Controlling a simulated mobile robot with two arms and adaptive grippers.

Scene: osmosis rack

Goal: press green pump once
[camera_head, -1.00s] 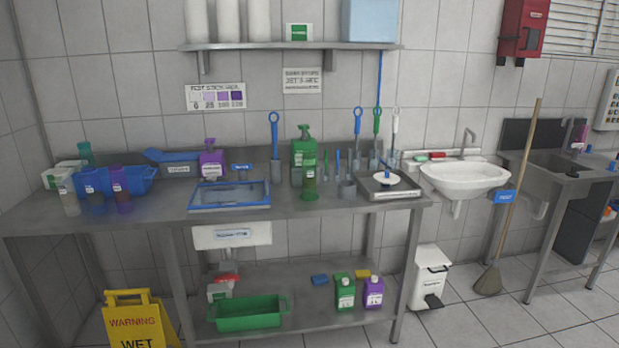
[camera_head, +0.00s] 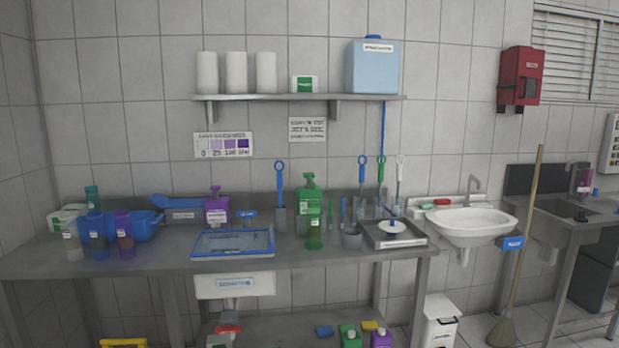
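The green pump bottle (camera_head: 309,205) stands upright on the metal table, towards its back and right of the middle. Its pump head (camera_head: 309,180) is on top, above a pale label. A small green spray-type or squat bottle (camera_head: 314,236) stands just in front of it and hides part of its lower body. A purple pump bottle (camera_head: 216,208) stands to its left. Neither of my grippers shows in the head view.
The metal table (camera_head: 340,262) also carries a blue-rimmed tray (camera_head: 233,255), a blue bin (camera_head: 140,226), several coloured bottles at left and a scale (camera_head: 405,243) at right. A shelf (camera_head: 300,97) hangs above. A broom (camera_head: 520,240) leans near the white sink (camera_head: 465,224).

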